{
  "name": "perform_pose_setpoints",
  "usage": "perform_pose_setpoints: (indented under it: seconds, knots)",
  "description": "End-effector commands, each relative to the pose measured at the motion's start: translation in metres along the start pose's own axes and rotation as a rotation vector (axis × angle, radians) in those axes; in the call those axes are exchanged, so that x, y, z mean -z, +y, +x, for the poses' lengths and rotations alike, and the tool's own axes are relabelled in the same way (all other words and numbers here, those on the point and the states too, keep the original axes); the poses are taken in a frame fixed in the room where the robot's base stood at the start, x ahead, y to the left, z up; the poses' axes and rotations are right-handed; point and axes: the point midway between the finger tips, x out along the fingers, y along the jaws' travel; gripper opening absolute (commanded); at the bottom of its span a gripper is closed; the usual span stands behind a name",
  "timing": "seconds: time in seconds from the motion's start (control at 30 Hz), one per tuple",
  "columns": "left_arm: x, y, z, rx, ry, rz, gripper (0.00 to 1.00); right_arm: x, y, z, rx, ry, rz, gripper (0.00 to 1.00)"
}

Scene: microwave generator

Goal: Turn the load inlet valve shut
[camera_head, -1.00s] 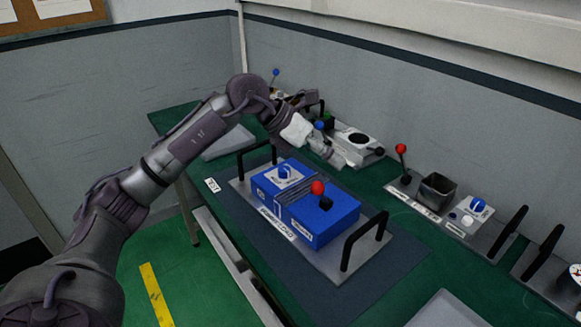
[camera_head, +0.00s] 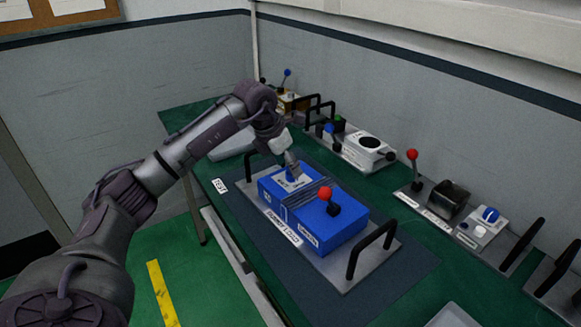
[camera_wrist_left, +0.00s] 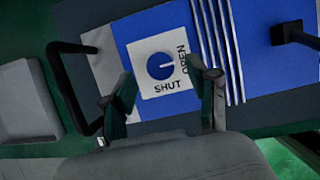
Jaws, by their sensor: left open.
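The valve is a round blue knob (camera_wrist_left: 160,66) on a square white plate (camera_wrist_left: 150,91) marked SHUT and OPEN, atop a blue box (camera_head: 345,229). In the left wrist view the knob's white mark points right, toward OPEN. My left gripper (camera_head: 293,168) is over the plate, pointing down. In the left wrist view its open fingers (camera_wrist_left: 163,78) stand on either side of the plate's lower part, with the knob just beyond their tips. Nothing is between them. Contact cannot be told. In the head view the gripper partly hides the knob. My right gripper is not in view.
A red-topped lever (camera_head: 326,194) stands on the same box. A black handle (camera_head: 371,248) rises at the base plate's right end, and another (camera_wrist_left: 70,85) close left of my fingers. Other panels with levers and a blue knob (camera_head: 490,214) line the wall side.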

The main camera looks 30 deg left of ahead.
Motion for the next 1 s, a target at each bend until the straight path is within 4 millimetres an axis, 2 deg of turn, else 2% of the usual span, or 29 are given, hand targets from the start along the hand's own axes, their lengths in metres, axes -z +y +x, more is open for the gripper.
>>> perform_pose_setpoints:
  seconds: [0.2, 0.53, 0.57, 0.9, 1.0]
  knots:
    - [-0.001, 0.0, 0.022, 0.001, 0.0, 0.0, 0.6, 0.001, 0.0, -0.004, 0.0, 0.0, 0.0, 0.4]
    - [0.0, 0.0, 0.026, 0.001, -0.001, 0.0, 0.6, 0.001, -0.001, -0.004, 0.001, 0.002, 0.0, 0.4]
    - [0.0, 0.0, 0.026, 0.001, -0.001, 0.0, 0.56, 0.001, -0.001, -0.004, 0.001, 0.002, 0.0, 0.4]
    - [0.0, 0.0, 0.026, 0.001, -0.001, 0.0, 0.0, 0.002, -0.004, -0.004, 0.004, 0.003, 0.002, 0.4]
    - [0.0, 0.0, 0.026, 0.001, -0.001, 0.002, 0.0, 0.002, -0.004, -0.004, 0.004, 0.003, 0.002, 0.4]
